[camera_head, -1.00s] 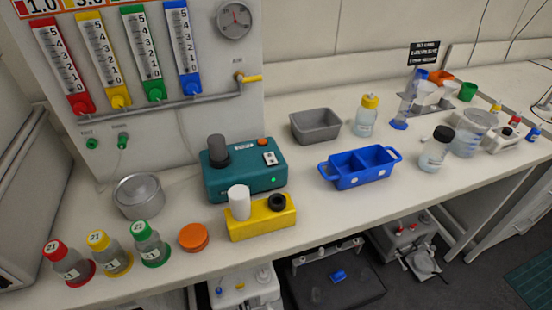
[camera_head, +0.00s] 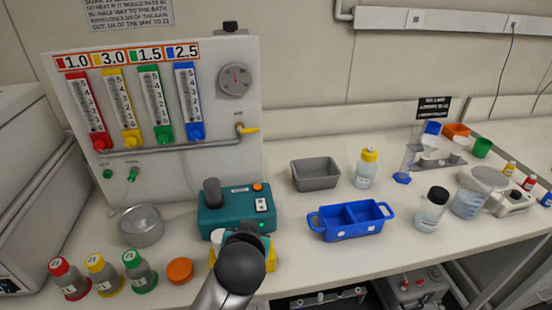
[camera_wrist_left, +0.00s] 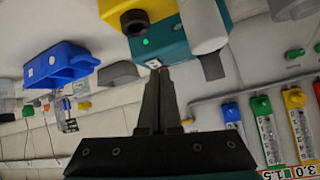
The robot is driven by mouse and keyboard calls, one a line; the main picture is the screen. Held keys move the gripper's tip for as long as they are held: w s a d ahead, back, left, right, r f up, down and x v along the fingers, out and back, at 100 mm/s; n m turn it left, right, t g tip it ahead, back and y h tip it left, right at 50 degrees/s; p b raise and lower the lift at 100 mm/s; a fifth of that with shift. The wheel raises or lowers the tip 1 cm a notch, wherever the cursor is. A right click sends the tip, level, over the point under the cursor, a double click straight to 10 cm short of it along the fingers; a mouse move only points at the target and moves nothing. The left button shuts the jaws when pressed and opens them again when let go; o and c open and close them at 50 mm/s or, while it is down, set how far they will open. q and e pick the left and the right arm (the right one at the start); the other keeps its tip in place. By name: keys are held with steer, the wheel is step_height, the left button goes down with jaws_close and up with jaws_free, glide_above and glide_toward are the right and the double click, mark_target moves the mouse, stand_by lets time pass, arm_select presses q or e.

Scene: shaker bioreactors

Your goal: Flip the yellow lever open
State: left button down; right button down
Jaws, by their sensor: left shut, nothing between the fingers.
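The yellow lever (camera_head: 249,130) is on the air valve at the right end of the grey pipe, below the round gauge on the white panel. It sticks out to the right, roughly level. A small yellow bit beside my fingers in the left wrist view (camera_wrist_left: 188,121) seems to be this lever, partly hidden. My left gripper (camera_head: 250,230) is low in front of the teal device, well below the lever and apart from it. Its fingers are mostly hidden behind my wrist in the head view. In the left wrist view the fingers (camera_wrist_left: 158,72) are shut and empty. My right gripper is not in view.
The teal device (camera_head: 222,212) stands between my arm and the panel (camera_head: 220,165). My arm covers much of the yellow block (camera_head: 271,255). A metal pot (camera_head: 141,226), capped bottles and an orange lid (camera_head: 180,270) are left. A grey tub (camera_head: 316,174) and blue tray (camera_head: 350,219) are right.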

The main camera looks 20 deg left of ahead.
arm_select(q)
steer(key=w+a+r+n+t+y, duration=0.2)
steer(key=w+r, duration=0.4)
steer(key=r, duration=0.2)
steer(key=w+a+r+n+t+y, duration=0.1)
steer(key=w+a+r+t+y, duration=0.1)
steer(key=w+r, duration=0.4)
step_height(320, 180, up, 2)
steer(key=shift+w+r+n+t+y, duration=0.1)
steer(key=shift+w+n+t+y, duration=0.15)
steer(key=shift+n+t+y, duration=0.2)
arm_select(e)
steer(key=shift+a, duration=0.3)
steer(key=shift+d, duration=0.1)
arm_select(q)
steer(key=shift+d, duration=0.1)
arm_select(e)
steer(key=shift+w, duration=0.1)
